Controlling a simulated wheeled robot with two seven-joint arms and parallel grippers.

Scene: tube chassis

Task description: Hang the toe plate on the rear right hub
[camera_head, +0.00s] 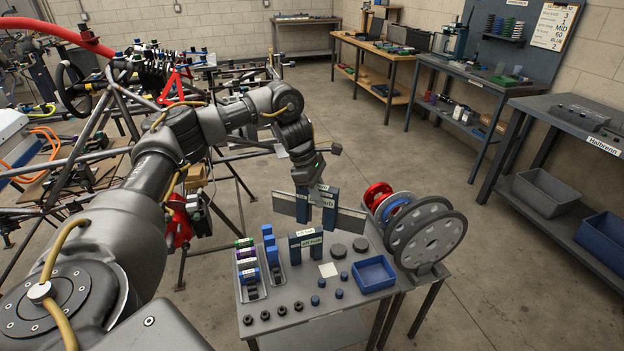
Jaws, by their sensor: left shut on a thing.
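My left arm reaches in from the left, and its gripper (316,187) is shut over the tool table's far edge. It is on a piece among blue blocks (329,212) with a "hub" label and flat grey plates (285,205) sticking out left and right. I take a grey plate there for the toe plate; which piece the fingers hold is hard to tell. The tube chassis (120,95) stands at the left, partly behind my arm. I cannot make out the rear right hub for certain. My right gripper is not in view.
Benches line the back and right walls. The floor between is clear.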

